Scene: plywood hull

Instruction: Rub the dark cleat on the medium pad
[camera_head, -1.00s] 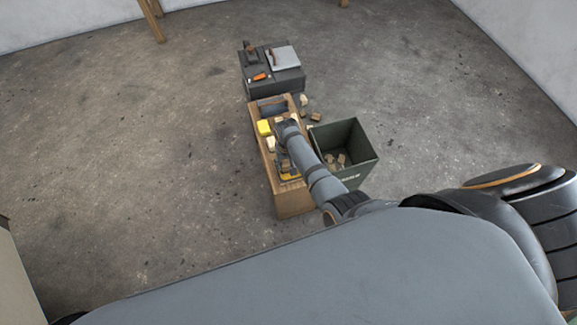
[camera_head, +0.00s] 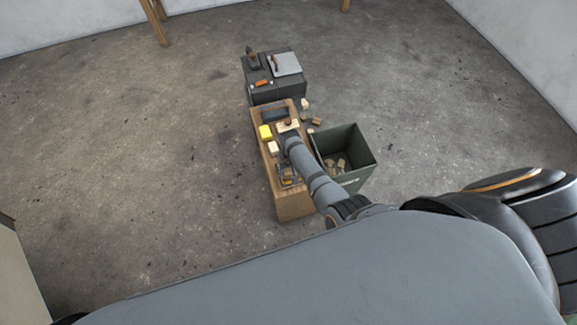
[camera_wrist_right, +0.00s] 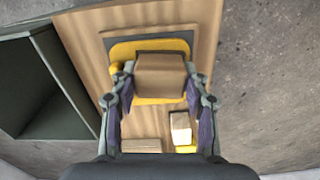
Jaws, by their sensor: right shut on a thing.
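A brown wooden block, which seems to be the cleat, shows in the right wrist view (camera_wrist_right: 160,78). My right gripper (camera_wrist_right: 159,70) is shut on it, one finger on each side. My left gripper is out of view.
A green bin (camera_head: 356,177) with wood pieces stands right of the bench. A yellow block (camera_head: 265,132), a pale block (camera_head: 273,148) and a dark tray (camera_head: 274,114) are on the bench. Beyond is a dark chest (camera_head: 279,91) with tools. Floor at left is clear.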

